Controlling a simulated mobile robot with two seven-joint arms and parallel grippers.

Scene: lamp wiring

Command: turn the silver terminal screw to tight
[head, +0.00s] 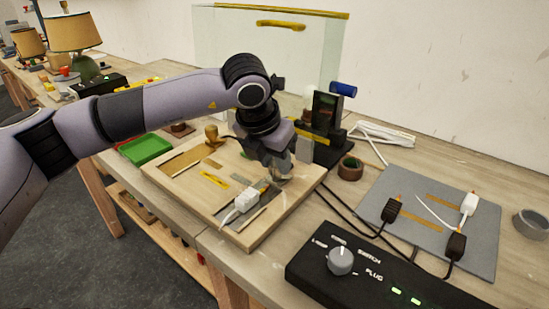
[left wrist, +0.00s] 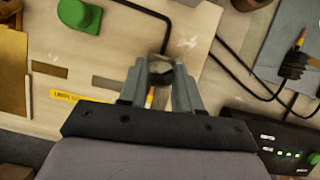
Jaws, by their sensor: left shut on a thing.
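My left gripper (head: 280,180) is low over the wooden wiring board (head: 175,190), near its right side. A white connector (head: 246,201) with a pale wire lies on the board just left of the gripper. My right gripper is not in view.
A black switch box (head: 375,275) with a grey knob (head: 340,258) stands at the front. A grey mat (head: 475,240) with plugs lies at right. A black stand (head: 328,125) rises behind the gripper. A green tray (head: 145,149) is at left. Dark cables cross beside the board.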

